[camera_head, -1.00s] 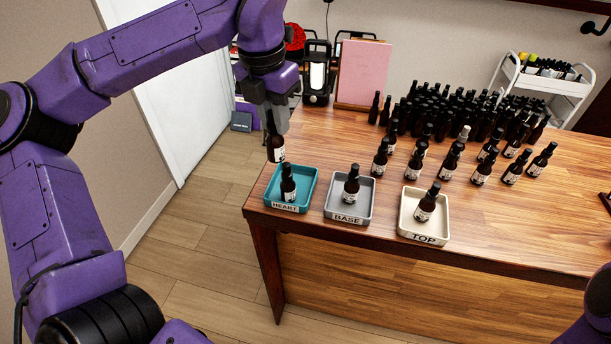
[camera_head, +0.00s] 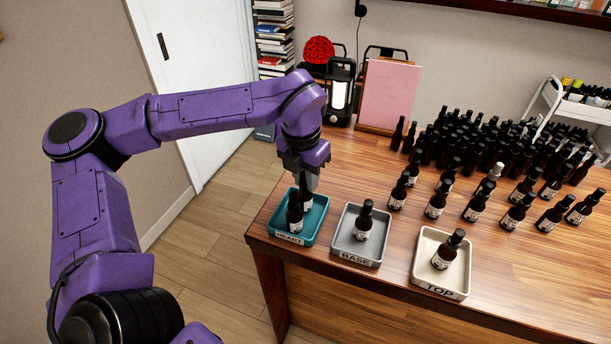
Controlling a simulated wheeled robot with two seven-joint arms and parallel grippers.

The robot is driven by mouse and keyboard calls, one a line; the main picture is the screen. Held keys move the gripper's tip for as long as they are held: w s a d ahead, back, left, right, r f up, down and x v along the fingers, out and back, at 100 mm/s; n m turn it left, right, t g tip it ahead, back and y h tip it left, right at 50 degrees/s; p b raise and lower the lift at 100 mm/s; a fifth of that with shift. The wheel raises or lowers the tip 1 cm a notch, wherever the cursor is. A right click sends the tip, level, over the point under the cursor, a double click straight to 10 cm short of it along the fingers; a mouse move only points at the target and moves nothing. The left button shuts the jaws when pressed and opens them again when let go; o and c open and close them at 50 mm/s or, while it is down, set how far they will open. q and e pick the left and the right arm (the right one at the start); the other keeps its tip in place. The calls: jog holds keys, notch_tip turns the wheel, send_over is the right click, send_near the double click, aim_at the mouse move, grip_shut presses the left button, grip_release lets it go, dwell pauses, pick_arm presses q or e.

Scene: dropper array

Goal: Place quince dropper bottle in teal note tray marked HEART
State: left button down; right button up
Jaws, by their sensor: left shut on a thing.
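The teal tray marked HEART (camera_head: 276,224) stands at the table's front left corner. A dark dropper bottle (camera_head: 294,214) stands in its front part. My left gripper (camera_head: 307,188) is over the back of this tray, pointing down, shut on a second dark dropper bottle (camera_head: 307,203). The held bottle is low, inside the tray's outline, just behind the standing one and partly hidden by it. I cannot tell whether its base touches the tray floor. Its label is too small to read. My right gripper is not in view.
A grey BASE tray (camera_head: 340,245) and a cream TOP tray (camera_head: 424,276) stand to the right, each with one bottle. Several labelled bottles (camera_head: 436,201) stand behind them, before a dense dark group (camera_head: 485,140). A pink board (camera_head: 390,93) and a lantern stand at the back.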

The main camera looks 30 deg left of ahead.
pick_arm(q)
jog(key=shift+a+f, duration=0.1)
jog(key=shift+f, duration=0.1)
jog(key=c, duration=1)
grip_release()
jog(key=shift+o, duration=0.2)
notch_tip(320, 180, up, 12)
jog(key=s+b, duration=0.1)
jog(key=shift+s, duration=0.25)
